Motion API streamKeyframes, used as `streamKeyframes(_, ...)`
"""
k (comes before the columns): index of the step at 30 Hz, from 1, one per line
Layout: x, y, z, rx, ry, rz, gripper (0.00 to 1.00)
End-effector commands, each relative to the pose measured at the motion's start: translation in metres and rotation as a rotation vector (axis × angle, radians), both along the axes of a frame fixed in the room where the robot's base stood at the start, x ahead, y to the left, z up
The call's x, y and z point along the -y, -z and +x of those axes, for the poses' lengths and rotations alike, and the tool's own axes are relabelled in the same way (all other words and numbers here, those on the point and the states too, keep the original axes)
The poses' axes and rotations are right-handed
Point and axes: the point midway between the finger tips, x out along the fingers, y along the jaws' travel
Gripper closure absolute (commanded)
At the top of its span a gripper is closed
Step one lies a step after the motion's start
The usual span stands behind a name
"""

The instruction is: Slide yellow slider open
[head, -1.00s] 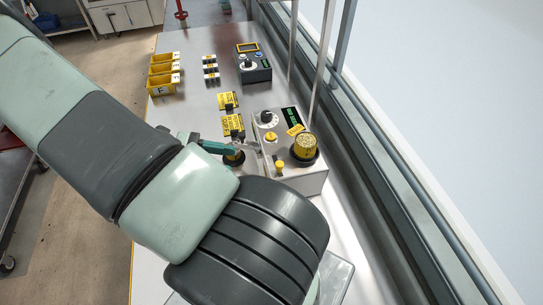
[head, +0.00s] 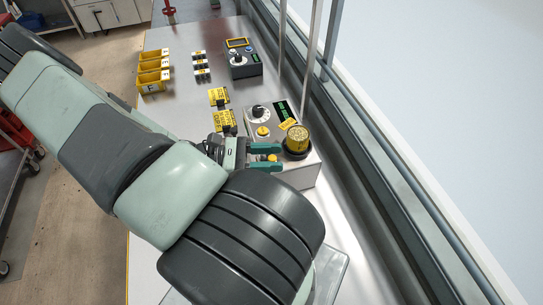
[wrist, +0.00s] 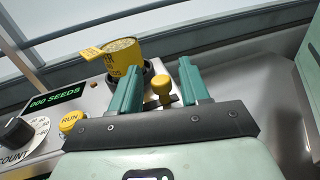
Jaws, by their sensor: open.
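The yellow slider (head: 272,158) is a small yellow knob at the front edge of the grey seeder box (head: 285,174). In the wrist view the yellow slider (wrist: 162,86) shows its rounded top and narrower stem. My gripper (head: 267,157) is open, with one teal finger on each side of the knob. The slider's base is partly hidden behind my gripper.
A yellow seed cup (head: 297,139) stands in a black holder just beyond the slider. A RUN button (wrist: 71,122) and count dial (wrist: 17,131) sit on the box's left. Yellow bins (head: 153,70) and a second control box (head: 243,63) are farther back. Window posts rise at the right.

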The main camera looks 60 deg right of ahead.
Motion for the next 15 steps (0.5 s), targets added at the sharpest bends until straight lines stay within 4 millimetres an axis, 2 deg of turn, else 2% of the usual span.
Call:
streamKeyframes(10,0.0022,0.0,-0.004,0.001,-0.001,0.001,0.54)
streamKeyframes(15,0.0021,0.0,-0.0039,0.001,0.0,0.001,0.8)
